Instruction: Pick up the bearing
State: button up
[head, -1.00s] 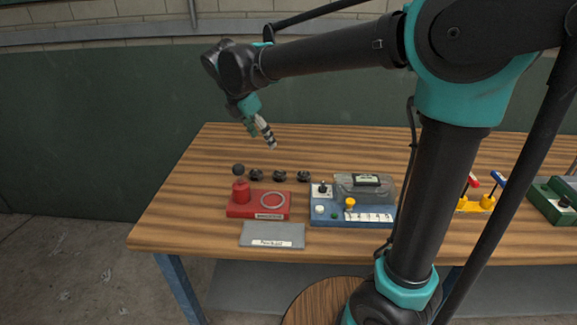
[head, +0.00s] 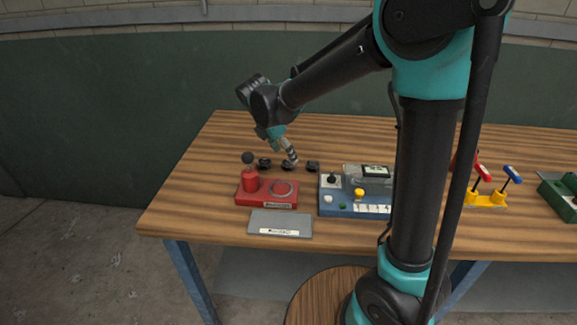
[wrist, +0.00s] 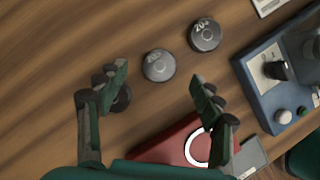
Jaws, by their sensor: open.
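Three dark round bearings stand in a row on the wooden table behind a red fixture: a left one (head: 265,163), a middle one (head: 288,166) and a right one (head: 312,166). My gripper (head: 293,159) is open and empty, pointing down above the middle bearing. In the wrist view, the middle bearing (wrist: 158,66) shows between the open fingers (wrist: 159,74). The right bearing (wrist: 205,35) lies beyond the right finger. A dark round piece, seemingly the left bearing (wrist: 122,98), is partly hidden by the left finger. Marks on the tops are hard to read.
The red fixture (head: 266,201) has a ball-topped post and a ring. A grey labelled plate (head: 280,223) lies in front. A blue box (head: 340,209) with knobs stands right, then a yellow stand (head: 484,199) and green box (head: 559,199). Table behind the bearings is clear.

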aim_at(289, 163)
jog(key=x, duration=0.4)
jog(key=shift+f, duration=0.15)
jog(key=shift+c, duration=0.3)
jog(key=c, duration=1.3)
jog(key=shift+c, duration=0.2)
notch_tip(289, 163, up, 20)
